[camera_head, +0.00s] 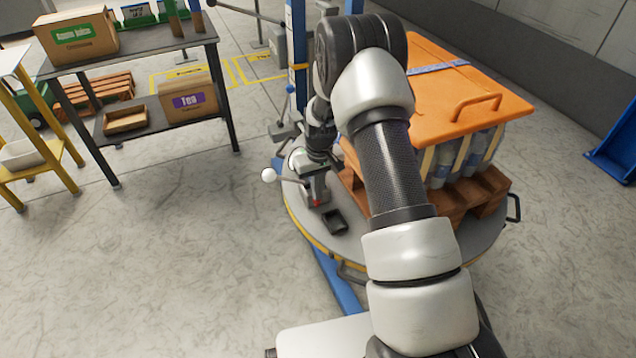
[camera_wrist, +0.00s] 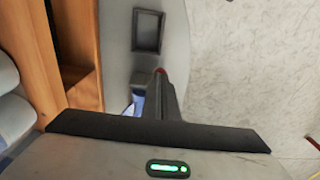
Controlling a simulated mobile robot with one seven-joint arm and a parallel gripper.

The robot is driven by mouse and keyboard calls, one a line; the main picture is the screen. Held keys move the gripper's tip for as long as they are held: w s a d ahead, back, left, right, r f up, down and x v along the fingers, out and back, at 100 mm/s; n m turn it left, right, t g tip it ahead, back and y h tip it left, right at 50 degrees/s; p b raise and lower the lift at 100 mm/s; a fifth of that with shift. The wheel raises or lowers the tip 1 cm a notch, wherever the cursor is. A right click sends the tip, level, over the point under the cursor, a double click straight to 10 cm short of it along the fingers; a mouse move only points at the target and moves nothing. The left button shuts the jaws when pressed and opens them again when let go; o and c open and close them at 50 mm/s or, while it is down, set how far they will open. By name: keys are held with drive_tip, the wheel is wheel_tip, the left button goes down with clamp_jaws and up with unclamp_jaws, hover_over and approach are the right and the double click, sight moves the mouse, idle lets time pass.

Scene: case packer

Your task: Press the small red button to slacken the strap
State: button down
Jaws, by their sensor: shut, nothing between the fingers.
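The small red button (camera_head: 317,203) shows as a red spot on the turntable's near left side, at the lower end of a grey post-like shape. It also shows in the wrist view (camera_wrist: 160,71), right at the tips of my shut fingers. My gripper (camera_head: 316,193) points down there from above; its fingers (camera_wrist: 163,84) are together with nothing between them. The fingertips overlap the button's edge in the wrist view; I cannot tell whether they touch or press it. A blue strap (camera_head: 438,68) lies across the orange lid (camera_head: 440,100) of the load.
A small black tray (camera_head: 335,221) lies on the round turntable (camera_head: 300,215) beside the button. A lever with a white ball (camera_head: 268,175) sticks out left. The wooden pallet (camera_head: 452,198) with its load stands to the right. A shelf with boxes (camera_head: 188,101) stands at left.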

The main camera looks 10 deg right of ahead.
drive_tip(key=shift+f, duration=0.35)
wheel_tip(320, 180, down, 2)
drive_tip(key=shift+f+b, duration=0.15)
drive_tip(key=shift+b, duration=0.7)
drive_tip(key=shift+s, duration=0.25)
wheel_tip(320, 180, up, 15)
drive_tip(key=p, duration=0.4)
drive_tip(key=shift+p, duration=0.3)
drive_tip(key=shift+d, duration=0.1)
